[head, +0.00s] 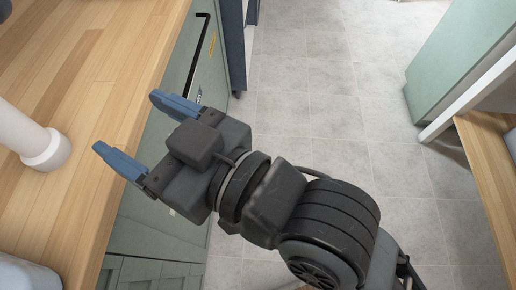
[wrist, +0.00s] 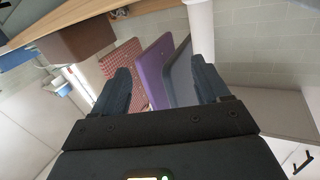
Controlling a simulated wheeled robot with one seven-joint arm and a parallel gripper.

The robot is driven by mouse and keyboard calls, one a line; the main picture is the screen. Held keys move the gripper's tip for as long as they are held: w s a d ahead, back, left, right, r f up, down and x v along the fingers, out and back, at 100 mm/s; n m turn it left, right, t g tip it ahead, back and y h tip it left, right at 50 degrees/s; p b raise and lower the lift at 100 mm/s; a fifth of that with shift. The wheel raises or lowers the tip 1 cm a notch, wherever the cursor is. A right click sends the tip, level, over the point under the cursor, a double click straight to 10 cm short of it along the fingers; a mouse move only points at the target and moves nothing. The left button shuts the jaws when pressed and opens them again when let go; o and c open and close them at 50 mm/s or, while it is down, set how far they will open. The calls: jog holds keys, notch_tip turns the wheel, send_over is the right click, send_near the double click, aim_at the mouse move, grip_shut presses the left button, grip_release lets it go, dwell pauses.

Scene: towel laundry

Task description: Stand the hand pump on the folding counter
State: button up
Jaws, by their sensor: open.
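My gripper (head: 132,122) is open, with its two blue fingers apart and nothing between them in the head view. Its fingertips are at the front edge of a light wooden counter (head: 72,112), which has green cabinet fronts below; I cannot tell whether this is the folding counter. In the wrist view my gripper (wrist: 160,80) also shows open, with a purple panel and a grey panel in the background beyond the fingers. I cannot make out the hand pump in either view.
A white post (head: 22,132) with a round collar stands on the wooden counter. A pale object (head: 25,274) is cut off at the lower left. Grey tiled floor (head: 310,80) is clear to the right. A second wooden surface (head: 490,165) lies at the far right.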

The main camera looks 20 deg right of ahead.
jog(key=s+d+f+m+t+h, duration=0.25)
jog(key=d+f+m+h, duration=0.2)
jog(key=d+f, duration=0.5)
jog(key=s+d+f+m+h, duration=0.2)
jog(key=s+d+h, duration=0.5)
jog(key=s+d, duration=1)
jog(key=shift+s+m+g, duration=0.45)
jog(key=shift+s, duration=0.85)
jog(key=shift+d, duration=0.1)
